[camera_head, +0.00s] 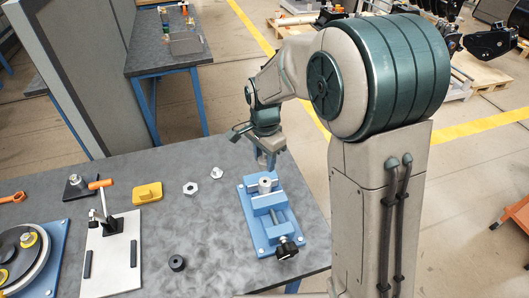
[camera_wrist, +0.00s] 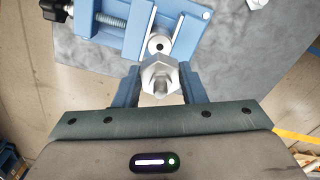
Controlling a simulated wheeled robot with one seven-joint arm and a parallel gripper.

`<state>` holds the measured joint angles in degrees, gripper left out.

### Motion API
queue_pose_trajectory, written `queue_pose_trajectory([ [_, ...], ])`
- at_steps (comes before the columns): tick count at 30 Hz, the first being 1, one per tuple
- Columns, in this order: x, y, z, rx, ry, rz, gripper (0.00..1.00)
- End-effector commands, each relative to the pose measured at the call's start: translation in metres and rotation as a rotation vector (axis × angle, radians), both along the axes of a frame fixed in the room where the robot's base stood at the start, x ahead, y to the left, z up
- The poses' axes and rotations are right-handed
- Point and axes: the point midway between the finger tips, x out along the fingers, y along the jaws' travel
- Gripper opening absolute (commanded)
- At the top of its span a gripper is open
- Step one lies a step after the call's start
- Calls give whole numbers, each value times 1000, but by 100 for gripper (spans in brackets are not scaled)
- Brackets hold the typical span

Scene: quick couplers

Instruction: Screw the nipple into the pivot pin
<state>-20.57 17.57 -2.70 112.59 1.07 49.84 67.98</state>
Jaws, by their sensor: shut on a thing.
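My gripper (camera_wrist: 159,84) is shut on the nipple (camera_wrist: 160,73), a silver hex fitting, between its two blue fingers in the wrist view. In the head view my gripper (camera_head: 266,154) is above the blue vise (camera_head: 256,202). The pivot pin (camera_head: 265,182) is a silver round piece standing in the far end of the vise. In the wrist view the pin (camera_wrist: 158,43) shows its dark centre hole just beyond the nipple. I cannot tell whether the nipple touches the pin.
On the grey table (camera_head: 213,240) are a hex nut (camera_head: 190,188), a small silver fitting (camera_head: 217,173), a black ring (camera_head: 177,263) and a yellow block (camera_head: 148,193). A white plate with an orange-handled clamp (camera_head: 103,184) stands left. The table's right edge is close beside the vise.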

Motion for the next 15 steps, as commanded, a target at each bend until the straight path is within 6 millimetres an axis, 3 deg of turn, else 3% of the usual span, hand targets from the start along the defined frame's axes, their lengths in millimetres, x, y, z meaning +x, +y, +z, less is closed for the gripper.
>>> queue_pose_trajectory([
  [10,-2,2,-1,0,-1,115,6],
  [15,-3,2,-21,-1,1,115,6],
])
